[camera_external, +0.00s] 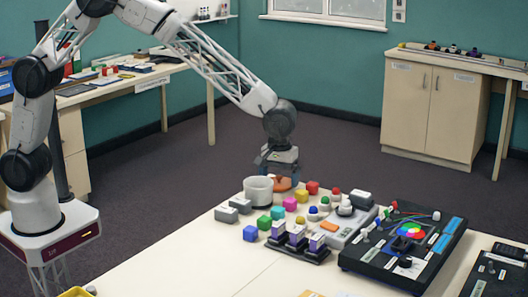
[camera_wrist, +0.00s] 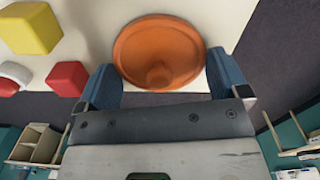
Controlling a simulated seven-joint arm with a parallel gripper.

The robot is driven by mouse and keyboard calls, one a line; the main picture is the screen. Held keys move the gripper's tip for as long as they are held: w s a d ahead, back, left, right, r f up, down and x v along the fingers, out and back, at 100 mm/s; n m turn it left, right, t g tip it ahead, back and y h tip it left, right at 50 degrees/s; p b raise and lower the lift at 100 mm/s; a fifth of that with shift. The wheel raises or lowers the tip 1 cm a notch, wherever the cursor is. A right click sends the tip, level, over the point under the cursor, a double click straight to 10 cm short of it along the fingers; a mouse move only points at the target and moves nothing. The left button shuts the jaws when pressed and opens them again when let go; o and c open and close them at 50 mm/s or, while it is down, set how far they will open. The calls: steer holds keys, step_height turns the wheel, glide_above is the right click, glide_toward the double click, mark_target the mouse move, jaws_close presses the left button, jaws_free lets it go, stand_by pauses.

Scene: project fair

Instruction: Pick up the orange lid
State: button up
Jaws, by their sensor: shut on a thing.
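The orange lid (camera_wrist: 150,45) is round with a raised knob, and in the wrist view it sits between the two blue-grey fingers of my gripper (camera_wrist: 163,72). My gripper is shut on the lid. In the external view my gripper (camera_external: 279,175) points down at the far edge of the white table, and the lid (camera_external: 282,184) shows just under it. A grey-white pot (camera_external: 259,190) stands just left of the lid in the external view. I cannot tell from these views whether the lid still touches the table.
A black panel with coloured discs (camera_external: 404,244) lies to the right. The front left of the white table (camera_external: 190,270) is mostly clear.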

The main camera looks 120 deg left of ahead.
steer(key=shift+r, duration=0.4)
step_height(320, 180, up, 2)
steer(key=shift+r, duration=0.1)
steer(key=s+d, duration=0.3)
steer(key=s, duration=0.4)
steer(key=s+d+r, duration=0.1)
steer(key=s+d, duration=0.3)
steer(key=s, duration=0.3)
steer(key=shift+d+r, duration=0.15)
steer(key=shift+r, duration=0.05)
steer(key=shift+s, duration=0.15)
steer(key=w+d+r, duration=0.2)
steer(key=w+r, duration=0.2)
steer(key=w, duration=0.3)
steer(key=w+d+r+n, duration=0.1)
steer(key=w+r, duration=0.3)
steer(key=w, duration=0.4)
steer(key=shift+d+r, duration=0.3)
steer(key=shift+d, duration=0.4)
steer(key=shift+w+f, duration=0.1)
steer(key=shift+f, duration=0.1)
steer(key=shift+f, duration=3.05)
